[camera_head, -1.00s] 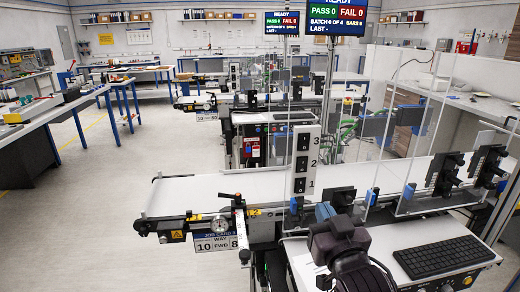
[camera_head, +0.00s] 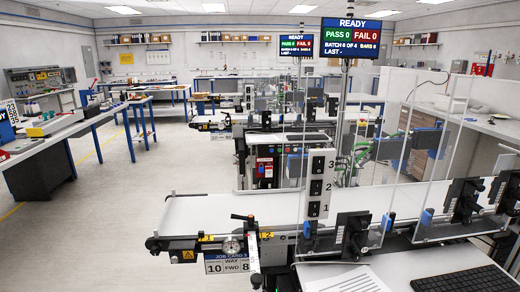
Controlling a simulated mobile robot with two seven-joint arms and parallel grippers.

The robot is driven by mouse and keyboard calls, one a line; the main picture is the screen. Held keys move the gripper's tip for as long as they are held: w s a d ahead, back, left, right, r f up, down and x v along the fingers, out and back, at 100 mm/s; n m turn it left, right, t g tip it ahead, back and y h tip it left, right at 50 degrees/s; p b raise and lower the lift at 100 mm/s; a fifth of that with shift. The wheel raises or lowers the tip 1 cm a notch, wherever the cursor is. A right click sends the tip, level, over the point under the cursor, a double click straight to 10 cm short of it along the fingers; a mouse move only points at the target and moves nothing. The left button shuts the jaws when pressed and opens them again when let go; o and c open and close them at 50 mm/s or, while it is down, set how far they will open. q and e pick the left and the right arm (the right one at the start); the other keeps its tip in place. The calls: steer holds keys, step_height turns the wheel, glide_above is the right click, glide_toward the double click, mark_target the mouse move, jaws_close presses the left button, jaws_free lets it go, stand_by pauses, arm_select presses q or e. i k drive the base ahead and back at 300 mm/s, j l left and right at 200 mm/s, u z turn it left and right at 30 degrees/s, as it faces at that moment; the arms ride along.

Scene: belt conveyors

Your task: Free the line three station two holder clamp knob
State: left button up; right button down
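The nearest belt conveyor (camera_head: 190,212) carries a holder bracket (camera_head: 252,246) across its front edge, beside a small yellow tag that seems to read 2 (camera_head: 267,236). A dark handle (camera_head: 242,217) with an orange tip sticks out at the top of the bracket; I cannot tell if it is the clamp knob. A round dial gauge (camera_head: 231,246) sits left of the bracket. The job card (camera_head: 229,263) hangs below and shows 10 and 8. Neither gripper is in view.
A post marked 3, 2, 1 (camera_head: 317,184) and clear panels (camera_head: 441,170) stand along the conveyor. A keyboard (camera_head: 467,281) and paper sheet (camera_head: 345,279) lie at the bottom right. A workbench (camera_head: 62,128) is at left, with open floor (camera_head: 110,185) between.

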mark_target(466, 222)
steer(key=z, duration=1.45)
